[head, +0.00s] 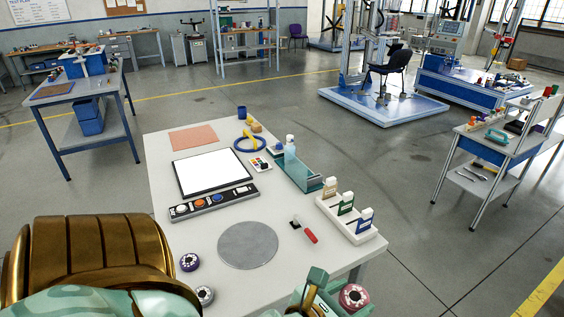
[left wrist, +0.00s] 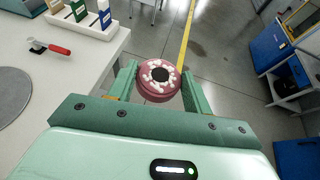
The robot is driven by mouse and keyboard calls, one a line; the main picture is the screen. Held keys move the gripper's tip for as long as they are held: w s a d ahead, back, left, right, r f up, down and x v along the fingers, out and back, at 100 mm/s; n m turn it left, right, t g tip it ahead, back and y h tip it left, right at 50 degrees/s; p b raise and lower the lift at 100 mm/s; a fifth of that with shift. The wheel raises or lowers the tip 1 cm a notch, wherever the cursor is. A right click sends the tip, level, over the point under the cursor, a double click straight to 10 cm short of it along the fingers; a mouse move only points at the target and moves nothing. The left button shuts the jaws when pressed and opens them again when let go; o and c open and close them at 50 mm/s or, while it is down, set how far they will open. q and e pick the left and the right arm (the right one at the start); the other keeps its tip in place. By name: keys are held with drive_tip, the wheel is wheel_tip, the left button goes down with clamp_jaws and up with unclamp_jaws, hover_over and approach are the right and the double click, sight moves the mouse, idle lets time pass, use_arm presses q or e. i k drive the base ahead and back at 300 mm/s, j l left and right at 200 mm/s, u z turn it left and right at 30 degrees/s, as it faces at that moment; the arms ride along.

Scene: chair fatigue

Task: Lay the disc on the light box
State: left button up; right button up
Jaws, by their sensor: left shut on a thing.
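The light box (head: 212,172) lies on the white table as a bright white panel with a dark frame. A dark red disc with pale marks and a dark centre (left wrist: 159,79) sits between the fingers of my left gripper (left wrist: 161,86), which is shut on it. In the head view my left gripper (head: 338,292) holds the disc (head: 354,297) beyond the table's near right corner, over the floor and apart from the light box. My right gripper is not in view.
A knob panel (head: 210,201) borders the light box. A red-handled tool (head: 304,231) and a card rack (head: 346,214) stand right.

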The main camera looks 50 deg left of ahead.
sight(201, 174)
drive_tip(key=k+j+z, duration=0.2)
drive_tip(key=z, duration=0.25)
drive_tip(key=k+j+z, duration=0.2)
drive_tip(key=z, duration=0.25)
drive_tip(key=k+z, duration=0.3)
drive_tip(key=z, duration=0.15)
drive_tip(key=k+z, duration=0.3)
drive_tip(key=z, duration=0.15)
drive_tip(key=k+l+z, duration=0.15)
drive_tip(key=z, duration=0.3)
drive_tip(key=k+l+z, duration=0.25)
drive_tip(key=z, duration=0.2)
drive_tip(key=k+j+z, duration=0.35)
drive_tip(key=k+z, duration=0.35)
drive_tip(key=k, duration=0.25)
drive_tip(key=k+z, duration=0.35)
drive_tip(key=k, duration=0.15)
drive_tip(key=k+u, duration=0.1)
drive_tip(key=u, duration=3.5)
